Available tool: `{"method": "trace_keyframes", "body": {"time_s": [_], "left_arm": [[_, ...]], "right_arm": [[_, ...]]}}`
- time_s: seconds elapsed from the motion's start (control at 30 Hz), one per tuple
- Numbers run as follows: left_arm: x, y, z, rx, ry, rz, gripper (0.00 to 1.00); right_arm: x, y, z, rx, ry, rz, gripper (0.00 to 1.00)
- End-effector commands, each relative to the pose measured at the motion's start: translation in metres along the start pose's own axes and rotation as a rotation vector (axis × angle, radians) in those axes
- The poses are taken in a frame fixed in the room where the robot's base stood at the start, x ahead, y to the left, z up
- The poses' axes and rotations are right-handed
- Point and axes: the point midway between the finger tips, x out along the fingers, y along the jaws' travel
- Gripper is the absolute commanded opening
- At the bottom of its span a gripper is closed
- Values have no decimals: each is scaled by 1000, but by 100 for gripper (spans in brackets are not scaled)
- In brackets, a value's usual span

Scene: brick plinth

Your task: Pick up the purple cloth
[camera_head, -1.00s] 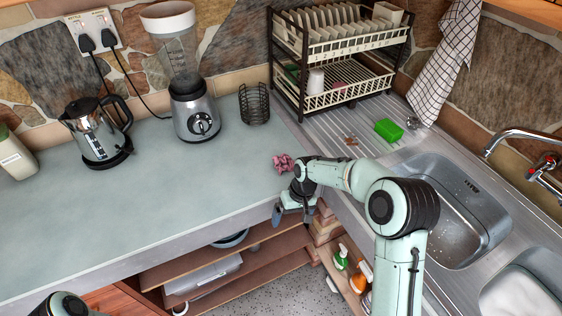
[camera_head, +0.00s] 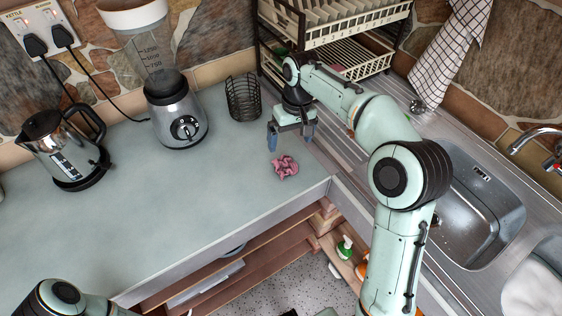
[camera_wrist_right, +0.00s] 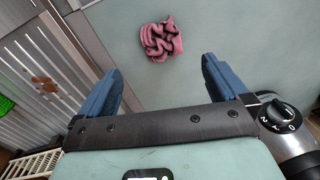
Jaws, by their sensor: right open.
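The cloth (camera_head: 285,167) is a small crumpled pinkish-purple heap on the grey-blue counter, near the counter's right corner. It also shows in the right wrist view (camera_wrist_right: 161,40), ahead of the fingers and roughly between their lines, with bare counter around it. My right gripper (camera_head: 291,141) is open and empty above the counter, just behind the cloth in the head view. Its blue fingers (camera_wrist_right: 160,80) are wide apart and do not touch the cloth. Part of my left arm shows at the bottom left of the head view, but its gripper is out of view.
A black wire holder (camera_head: 243,97), a blender (camera_head: 175,108) and a kettle (camera_head: 65,150) stand along the back of the counter. The dish rack (camera_head: 345,35) is behind my right arm. The sink (camera_head: 480,215) is at right. The counter's middle is clear.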

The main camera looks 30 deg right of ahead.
Motion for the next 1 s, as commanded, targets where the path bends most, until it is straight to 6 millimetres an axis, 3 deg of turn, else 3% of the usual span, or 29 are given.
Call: {"method": "trace_keyframes", "body": {"time_s": [0.03,0.13,0.47,0.7,1.0], "left_arm": [[6,-3,3,-2,-5,-2,43],[10,-5,5,-3,-7,-3,43],[14,-7,6,-3,-9,-3,43],[18,-9,7,-4,-11,-4,43],[18,-9,7,-4,-11,-4,43]], "right_arm": [[16,1,2,1,-7,0,100],[33,1,1,1,-5,0,100],[62,-1,1,1,-3,0,100],[97,-3,2,0,-2,0,100],[103,-3,1,1,1,0,100]]}}
